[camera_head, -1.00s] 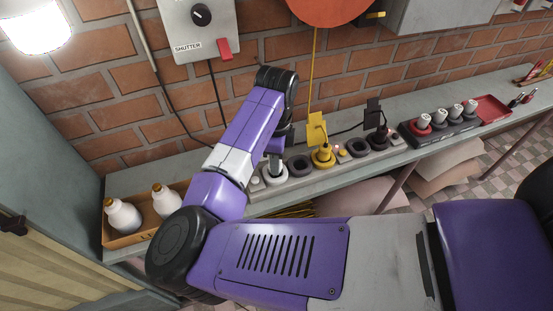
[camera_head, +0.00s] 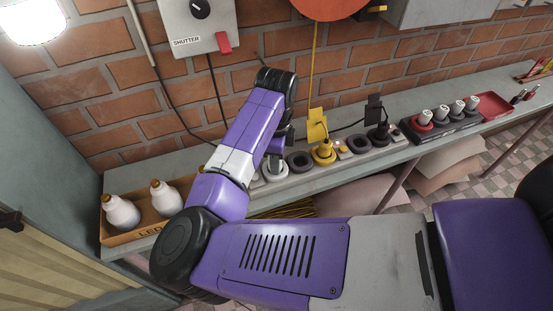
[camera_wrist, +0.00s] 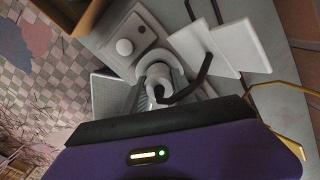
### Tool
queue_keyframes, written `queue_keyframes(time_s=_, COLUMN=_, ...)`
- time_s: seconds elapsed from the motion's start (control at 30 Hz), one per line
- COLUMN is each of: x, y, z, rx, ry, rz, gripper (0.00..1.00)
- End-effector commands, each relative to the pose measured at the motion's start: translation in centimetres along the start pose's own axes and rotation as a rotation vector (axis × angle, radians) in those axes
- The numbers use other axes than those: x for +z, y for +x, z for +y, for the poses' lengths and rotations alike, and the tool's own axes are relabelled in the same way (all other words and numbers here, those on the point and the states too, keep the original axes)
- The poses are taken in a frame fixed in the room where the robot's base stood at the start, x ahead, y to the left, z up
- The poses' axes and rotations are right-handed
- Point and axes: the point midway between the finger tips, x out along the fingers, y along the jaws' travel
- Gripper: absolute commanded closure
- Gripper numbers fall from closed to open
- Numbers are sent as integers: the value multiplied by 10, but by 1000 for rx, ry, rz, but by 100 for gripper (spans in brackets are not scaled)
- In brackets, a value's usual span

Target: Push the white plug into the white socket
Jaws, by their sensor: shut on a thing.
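The white plug (camera_wrist: 160,72) shows in the wrist view between my fingers, with a black cord curving off it and white tags (camera_wrist: 222,47) to its right. My gripper (camera_wrist: 158,88) is shut on the plug. The round white socket (camera_wrist: 153,57) lies directly beyond the plug, on a grey strip. The plug lines up with the socket's ring; how deep it sits I cannot tell. In the head view the white socket (camera_head: 274,174) is at the strip's left end, with my gripper (camera_head: 277,157) right over it. The plug is mostly hidden there by my arm.
Right of the white socket are an empty dark socket (camera_head: 301,162), a yellow plug with tag (camera_head: 322,150) and a black plug (camera_head: 380,132). A box (camera_head: 144,236) with white bulbs stands left. A rack (camera_head: 440,130) stands right. A brick wall (camera_head: 120,92) runs behind.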

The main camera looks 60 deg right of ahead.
Motion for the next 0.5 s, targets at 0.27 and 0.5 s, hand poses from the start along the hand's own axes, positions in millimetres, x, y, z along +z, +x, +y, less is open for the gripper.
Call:
queue_keyframes(time_s=0.27, x=0, y=2, z=0, rx=0, ry=0, rz=0, gripper=42)
queue_keyframes(time_s=0.5, x=0, y=2, z=0, rx=1, ry=-1, rz=0, gripper=42)
